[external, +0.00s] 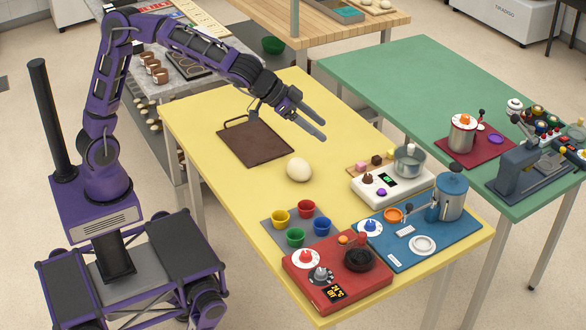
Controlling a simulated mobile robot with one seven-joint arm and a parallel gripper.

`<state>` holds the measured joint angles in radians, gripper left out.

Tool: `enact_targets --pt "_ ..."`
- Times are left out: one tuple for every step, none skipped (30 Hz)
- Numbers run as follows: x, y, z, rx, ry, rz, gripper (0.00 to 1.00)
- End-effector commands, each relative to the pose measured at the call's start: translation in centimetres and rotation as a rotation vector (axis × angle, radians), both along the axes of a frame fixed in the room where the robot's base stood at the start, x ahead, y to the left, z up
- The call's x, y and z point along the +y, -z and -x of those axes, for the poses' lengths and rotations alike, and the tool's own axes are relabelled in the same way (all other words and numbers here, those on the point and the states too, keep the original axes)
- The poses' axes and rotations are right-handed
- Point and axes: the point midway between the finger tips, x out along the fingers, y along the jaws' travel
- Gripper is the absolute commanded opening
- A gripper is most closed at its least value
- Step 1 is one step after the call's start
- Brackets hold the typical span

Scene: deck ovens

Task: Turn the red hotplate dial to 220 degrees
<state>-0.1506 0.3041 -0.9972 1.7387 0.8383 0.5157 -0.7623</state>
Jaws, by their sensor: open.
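The red hotplate (316,292) sits at the front end of the yellow table. On its top is a white dial with a red knob (306,257), with a grey knob on a dark dial (321,274) beside it. A small display (336,293) in front of them seems to read 24 °C and OFF. A round black plate or pan (359,259) is at its right side. The dial settings are too small to read. My gripper (316,128) is open and empty, above the table beyond the dough ball, well apart from the hotplate.
Several coloured cups (295,237) stand on a grey mat just behind the hotplate. A blue board (405,254) with a blue pot (453,196) is at its right. A white device (368,196) and dough ball (299,169) are farther back. The middle of the yellow table is mostly clear.

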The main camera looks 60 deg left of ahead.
Motion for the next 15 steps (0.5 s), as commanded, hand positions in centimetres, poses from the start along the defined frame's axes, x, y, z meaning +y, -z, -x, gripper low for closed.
enact_targets --pt "-1.7 3.1 2.6 0.075 0.050 -0.046 0.71" --pt "-2.4 4.7 4.0 0.114 0.076 -0.074 0.71" --pt "-3.1 6.8 5.8 0.163 0.107 -0.112 0.71" --pt "-3.5 8.1 7.1 0.195 0.129 -0.138 0.71" --pt "-3.8 9.4 8.3 0.226 0.149 -0.163 0.71" --pt "-4.2 10.8 9.7 0.259 0.172 -0.191 0.71" --pt "-4.3 11.6 10.7 0.280 0.188 -0.212 0.71" --pt "-4.4 12.4 11.5 0.299 0.201 -0.227 0.71" --pt "-4.5 13.2 12.4 0.319 0.216 -0.246 0.71" --pt "-4.6 13.6 12.9 0.330 0.225 -0.257 0.71" --pt "-4.6 13.9 13.3 0.338 0.231 -0.265 0.71" --pt "-4.7 14.3 13.5 0.347 0.235 -0.272 0.71" --pt "-4.7 14.6 13.7 0.351 0.237 -0.276 0.71" --pt "-4.7 14.8 13.7 0.353 0.239 -0.277 0.71" --pt "-4.8 15.2 13.6 0.353 0.240 -0.279 0.71"
